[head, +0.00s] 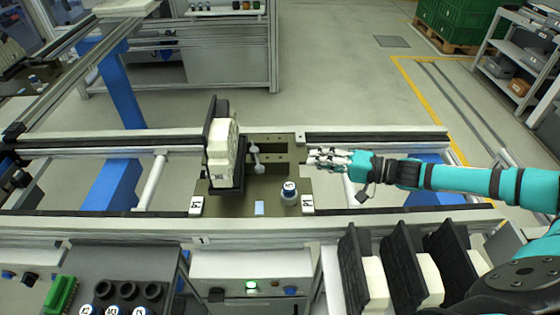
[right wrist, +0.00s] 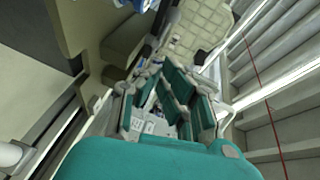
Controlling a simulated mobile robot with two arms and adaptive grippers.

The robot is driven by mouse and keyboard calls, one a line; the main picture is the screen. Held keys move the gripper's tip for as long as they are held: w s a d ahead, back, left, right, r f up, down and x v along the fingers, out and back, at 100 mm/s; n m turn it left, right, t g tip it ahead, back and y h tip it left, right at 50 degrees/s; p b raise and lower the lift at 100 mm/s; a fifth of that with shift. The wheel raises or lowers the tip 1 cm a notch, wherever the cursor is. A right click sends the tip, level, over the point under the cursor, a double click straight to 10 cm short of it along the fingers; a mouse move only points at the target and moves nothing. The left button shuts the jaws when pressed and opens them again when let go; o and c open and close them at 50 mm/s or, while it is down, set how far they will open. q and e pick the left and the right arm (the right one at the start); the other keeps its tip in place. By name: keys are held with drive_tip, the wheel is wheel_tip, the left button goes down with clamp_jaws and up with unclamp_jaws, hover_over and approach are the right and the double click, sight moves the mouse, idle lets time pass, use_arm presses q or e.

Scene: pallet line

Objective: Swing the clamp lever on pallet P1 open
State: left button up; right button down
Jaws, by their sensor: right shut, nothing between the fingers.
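My right gripper (head: 312,158) is shut and empty. It points left at the pallet's right edge, apart from the lever. In the right wrist view its fingers (right wrist: 165,102) are in front of the pallet, and I cannot make out the lever clearly. My left gripper is out of view.
Several black holders with white blocks (head: 365,275) stand at the front right, below my right arm. A control box with a green light (head: 252,285) is in front of the rails.

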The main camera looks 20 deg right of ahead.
drive_tip(key=p, duration=0.2)
approach(255, 155)
drive_tip(key=shift+p+x, duration=0.5)
drive_tip(key=shift+x, duration=0.7)
drive_tip(key=shift+s+a+f, duration=0.2)
drive_tip(key=shift+a+f, duration=0.1)
drive_tip(key=shift+a, duration=0.3)
